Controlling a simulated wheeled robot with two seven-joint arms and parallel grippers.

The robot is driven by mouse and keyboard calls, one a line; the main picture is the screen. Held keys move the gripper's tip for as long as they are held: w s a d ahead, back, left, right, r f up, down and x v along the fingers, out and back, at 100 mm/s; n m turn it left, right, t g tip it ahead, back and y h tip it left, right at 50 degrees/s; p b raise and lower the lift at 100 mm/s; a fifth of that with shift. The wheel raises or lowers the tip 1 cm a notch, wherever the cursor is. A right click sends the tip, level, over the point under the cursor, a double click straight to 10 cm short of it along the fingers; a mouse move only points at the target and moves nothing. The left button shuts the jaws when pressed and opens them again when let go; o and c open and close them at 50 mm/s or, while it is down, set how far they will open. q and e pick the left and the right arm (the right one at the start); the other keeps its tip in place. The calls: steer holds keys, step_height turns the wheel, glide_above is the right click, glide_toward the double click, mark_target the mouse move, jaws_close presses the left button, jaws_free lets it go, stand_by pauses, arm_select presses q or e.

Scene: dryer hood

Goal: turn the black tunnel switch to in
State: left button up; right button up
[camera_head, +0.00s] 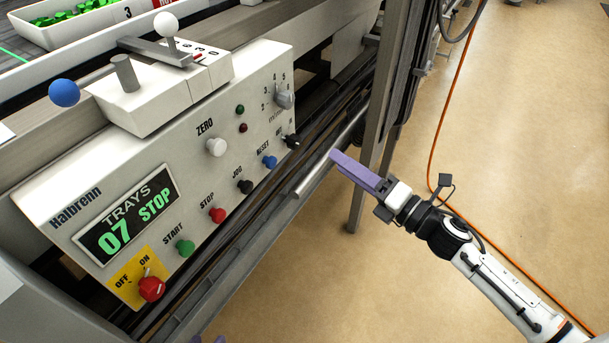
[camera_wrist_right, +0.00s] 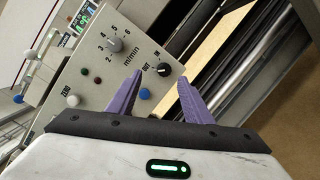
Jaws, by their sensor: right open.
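The black tunnel switch (camera_head: 291,141) is a small knob at the right end of the cream control panel, with OUT and IN lettering beside it. It also shows in the right wrist view (camera_wrist_right: 164,69), in line with the gap between the fingertips. I cannot tell surely which label its pointer faces. My right gripper (camera_head: 334,156) is open, with purple fingers, just right of the switch and apart from it. In the right wrist view its fingers (camera_wrist_right: 160,78) are spread and empty. Only slight purple tips of my left gripper (camera_head: 208,340) show at the bottom edge.
The grey speed dial (camera_head: 284,96) and blue RESET button (camera_head: 270,162) are near the switch. Other buttons and a red ON/OFF switch (camera_head: 151,288) line the panel. The display (camera_head: 128,216) reads TRAYS 07 STOP. A metal post (camera_head: 378,130) stands behind my right gripper. Open floor lies right.

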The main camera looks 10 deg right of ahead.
mark_target(299, 143)
steer(key=w+a+n+g+y+b, duration=0.1)
steer(key=w+a+n, duration=0.1)
steer(key=w+n, duration=0.1)
steer(key=w+a+f+n+g+y+b, duration=0.1)
steer(key=w+a+n+b, duration=0.1)
steer(key=w+n, duration=0.1)
steer(key=w+a+n+y+b, duration=0.1)
steer(key=w+a+n+b, duration=0.1)
steer(key=w+n, duration=0.2)
steer(key=shift+a+f+n+g, duration=0.25)
steer(key=shift+n+g, duration=0.15)
steer(key=shift+n, duration=0.4)
steer(key=c, duration=1.1)
